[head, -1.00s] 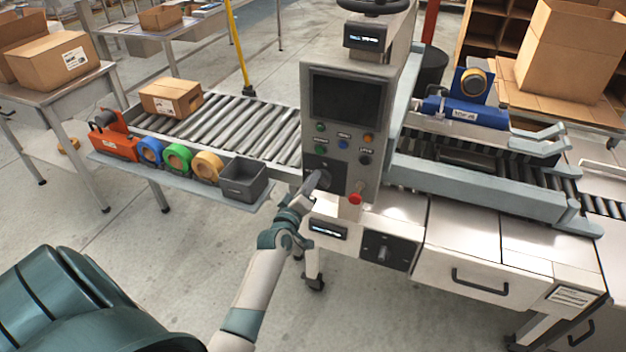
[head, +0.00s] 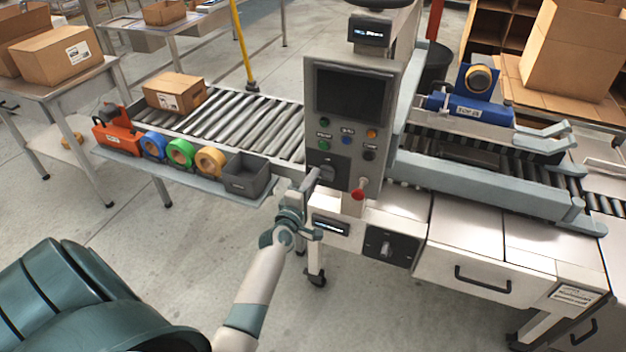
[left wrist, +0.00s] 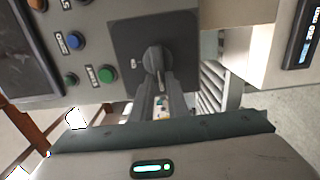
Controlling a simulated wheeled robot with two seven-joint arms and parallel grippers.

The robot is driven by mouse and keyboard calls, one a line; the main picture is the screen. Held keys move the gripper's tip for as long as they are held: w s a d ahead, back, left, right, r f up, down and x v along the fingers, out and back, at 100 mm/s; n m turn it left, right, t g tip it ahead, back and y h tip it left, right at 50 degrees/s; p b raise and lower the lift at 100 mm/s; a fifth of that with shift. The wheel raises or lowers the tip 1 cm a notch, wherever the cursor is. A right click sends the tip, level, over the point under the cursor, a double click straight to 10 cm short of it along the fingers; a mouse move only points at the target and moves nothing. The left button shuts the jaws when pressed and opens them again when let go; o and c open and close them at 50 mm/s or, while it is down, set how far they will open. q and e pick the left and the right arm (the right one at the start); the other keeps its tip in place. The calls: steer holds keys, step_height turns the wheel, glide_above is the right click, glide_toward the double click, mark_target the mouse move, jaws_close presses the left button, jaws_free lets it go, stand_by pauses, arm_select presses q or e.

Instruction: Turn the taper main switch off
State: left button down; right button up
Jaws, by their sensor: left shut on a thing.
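The grey control panel (head: 350,125) stands at the centre of the head view. At its lower left is a black plate with a rotary knob, the taper main switch (head: 328,172). In the left wrist view the switch knob (left wrist: 155,58) sits on its dark plate, with a small label beside it that I cannot read. My left gripper (head: 310,184) is at the knob from the front left. In the left wrist view its fingers (left wrist: 152,88) are shut on the knob's grip, which they partly hide. My right gripper is not in view.
A red button (head: 358,194) sticks out just right of the switch. A second black plate with a knob (head: 386,248) is lower on the machine. Left are a grey bin (head: 246,178), tape rolls (head: 181,153) and a roller conveyor (head: 245,122) bearing a carton (head: 175,92).

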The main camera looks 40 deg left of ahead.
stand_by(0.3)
arm_select(q)
steer(key=c, duration=1.7)
jaws_free()
steer(key=shift+s, duration=0.1)
steer(key=shift+b+v, duration=1.6)
steer(key=shift+v, duration=7)
steer(key=shift+a+f, duration=0.1)
